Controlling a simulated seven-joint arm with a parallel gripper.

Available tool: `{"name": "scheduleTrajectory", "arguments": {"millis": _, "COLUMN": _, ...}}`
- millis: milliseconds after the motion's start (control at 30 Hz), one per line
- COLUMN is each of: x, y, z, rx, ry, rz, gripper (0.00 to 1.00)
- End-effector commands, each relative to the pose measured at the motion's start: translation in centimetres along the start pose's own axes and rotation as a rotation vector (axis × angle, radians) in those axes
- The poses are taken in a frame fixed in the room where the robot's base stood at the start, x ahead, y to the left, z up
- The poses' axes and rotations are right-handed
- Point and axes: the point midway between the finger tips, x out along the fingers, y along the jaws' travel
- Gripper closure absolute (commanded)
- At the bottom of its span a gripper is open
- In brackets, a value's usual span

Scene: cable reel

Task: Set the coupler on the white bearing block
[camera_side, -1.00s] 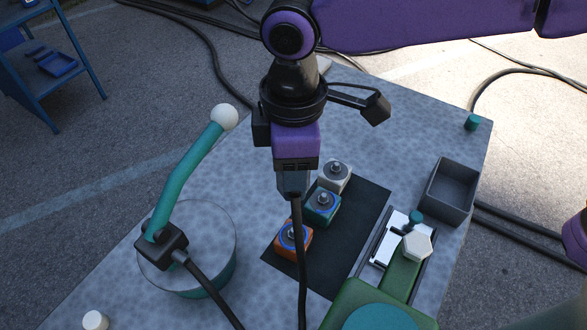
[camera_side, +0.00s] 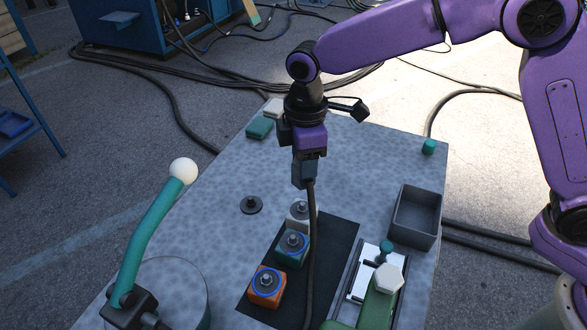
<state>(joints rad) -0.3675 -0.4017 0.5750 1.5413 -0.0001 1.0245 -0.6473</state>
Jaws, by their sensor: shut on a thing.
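My gripper (camera_side: 305,174) points down above and slightly behind the white bearing block. Its jaws are shut on a grey-blue piece with a black cable (camera_side: 311,240) hanging from it; this appears to be the coupler (camera_side: 304,173), but jaws and piece are hard to separate. The white bearing block (camera_side: 299,217), with a grey stud on top, stands at the far end of a row on a black mat (camera_side: 341,232). The held piece looks apart from the block. The cable passes in front of the block's right side.
A green block (camera_side: 291,252) and an orange block (camera_side: 265,290) stand nearer in the row. A dark disc (camera_side: 251,204) lies to the left. A grey open bin (camera_side: 416,217) and a green clamp (camera_side: 377,305) are at right. A teal lever (camera_side: 145,235) rises at left.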

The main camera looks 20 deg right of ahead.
Motion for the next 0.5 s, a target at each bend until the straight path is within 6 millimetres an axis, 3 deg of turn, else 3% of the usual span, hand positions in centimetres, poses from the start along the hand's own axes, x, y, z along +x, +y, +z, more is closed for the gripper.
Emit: {"name": "scheduleTrajectory", "arguments": {"millis": 500, "x": 3.2, "y": -0.1, "z": 0.0, "rx": 0.0, "ry": -0.001, "rz": -0.001, "gripper": 0.93}}
